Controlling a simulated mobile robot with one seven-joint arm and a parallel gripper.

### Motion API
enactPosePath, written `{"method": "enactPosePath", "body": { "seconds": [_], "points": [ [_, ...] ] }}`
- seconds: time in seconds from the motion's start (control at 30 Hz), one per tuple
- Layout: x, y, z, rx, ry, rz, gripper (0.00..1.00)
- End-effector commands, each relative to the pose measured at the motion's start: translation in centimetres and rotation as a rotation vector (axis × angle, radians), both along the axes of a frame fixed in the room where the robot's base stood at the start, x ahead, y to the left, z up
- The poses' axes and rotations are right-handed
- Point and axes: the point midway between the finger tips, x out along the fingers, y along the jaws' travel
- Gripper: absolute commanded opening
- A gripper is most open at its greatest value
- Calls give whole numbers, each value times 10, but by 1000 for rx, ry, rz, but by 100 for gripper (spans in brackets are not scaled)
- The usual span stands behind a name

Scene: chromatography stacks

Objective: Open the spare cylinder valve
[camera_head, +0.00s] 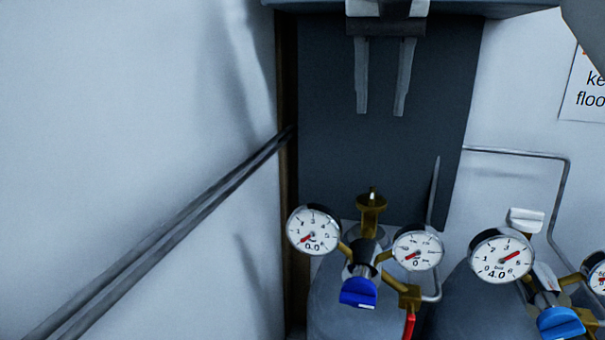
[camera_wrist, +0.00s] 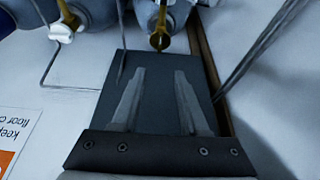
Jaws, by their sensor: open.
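A grey cylinder (camera_head: 325,312) stands at the lower middle of the head view. Its brass valve (camera_head: 371,203) stands upright at the top and also shows in the wrist view (camera_wrist: 160,40). Its left gauge (camera_head: 314,231) reads 0.0, and its right gauge (camera_head: 418,249) needle also points near zero. A blue knob (camera_head: 358,293) sits below the gauges. My gripper (camera_head: 380,113) is open and empty, fingers pointing down, above the brass valve and apart from it. The fingers also show in the wrist view (camera_wrist: 159,72). No label names which cylinder is the spare.
A second cylinder (camera_head: 470,310) stands to the right, with a white valve knob (camera_head: 525,220), a gauge (camera_head: 502,256) reading 4.0 and a blue regulator knob (camera_head: 560,323). Thin pipes (camera_head: 520,153) run along the wall. A dark panel (camera_head: 330,160) is behind my fingers. A red lever (camera_head: 409,326) hangs low.

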Motion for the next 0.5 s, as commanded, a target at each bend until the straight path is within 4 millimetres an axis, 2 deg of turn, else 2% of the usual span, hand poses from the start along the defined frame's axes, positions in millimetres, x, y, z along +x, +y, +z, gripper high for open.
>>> {"method": "enactPosePath", "body": {
  "seconds": [0.17,0.5],
  "points": [
    [8,-3,-25,-1,3,-1,44],
    [35,-12,-94,-1,4,-1,44]
  ]
}}
